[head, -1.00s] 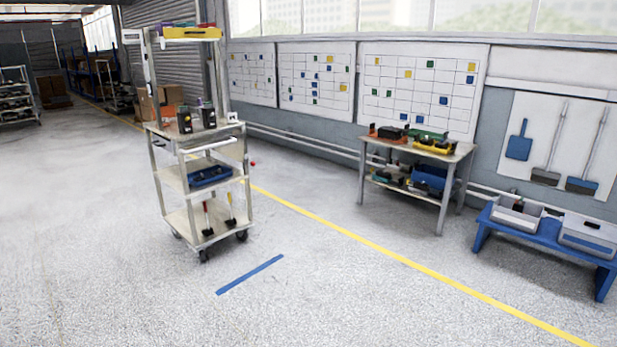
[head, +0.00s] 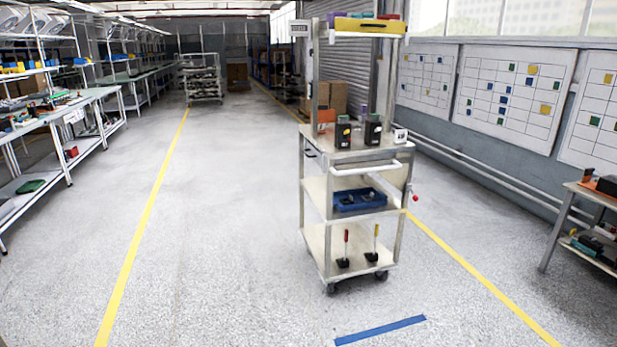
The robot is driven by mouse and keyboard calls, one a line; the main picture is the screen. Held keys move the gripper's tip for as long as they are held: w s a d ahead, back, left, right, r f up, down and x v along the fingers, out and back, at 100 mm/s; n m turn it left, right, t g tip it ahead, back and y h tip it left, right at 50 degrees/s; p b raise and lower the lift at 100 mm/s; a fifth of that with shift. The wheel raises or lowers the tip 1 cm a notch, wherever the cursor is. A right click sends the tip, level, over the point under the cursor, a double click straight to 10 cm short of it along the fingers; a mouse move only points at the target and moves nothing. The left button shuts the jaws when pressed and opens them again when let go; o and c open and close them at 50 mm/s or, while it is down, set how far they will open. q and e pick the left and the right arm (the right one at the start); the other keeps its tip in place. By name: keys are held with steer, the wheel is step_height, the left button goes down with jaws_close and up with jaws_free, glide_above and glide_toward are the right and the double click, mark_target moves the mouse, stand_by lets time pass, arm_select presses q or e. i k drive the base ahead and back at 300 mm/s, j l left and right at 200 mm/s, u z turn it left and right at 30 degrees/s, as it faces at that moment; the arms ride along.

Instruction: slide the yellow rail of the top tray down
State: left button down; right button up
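A metal trolley (head: 313,190) stands upright on the floor, right of the middle of the head view. At its top is a tray with a yellow rail (head: 370,25) along its front edge, with a dark slot in it. Red, green and purple items show just above the rail. The rail sits at the top of the trolley's uprights, well above the worktop (head: 345,147). Neither of my grippers is in view.
The worktop holds two black devices and an orange item. A blue bin (head: 358,199) is on the middle shelf. Workbenches (head: 60,125) line the left and a table (head: 590,205) stands at right. Blue tape (head: 380,330) marks the floor before the trolley. Floor left of it is clear.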

mark_target(353, 25)
steer(key=i+z, duration=0.15)
steer(key=i, duration=0.5)
steer(key=i+z, duration=0.2)
steer(key=i, duration=0.45)
steer(key=i+j+z, duration=0.15)
steer(key=i, duration=0.45)
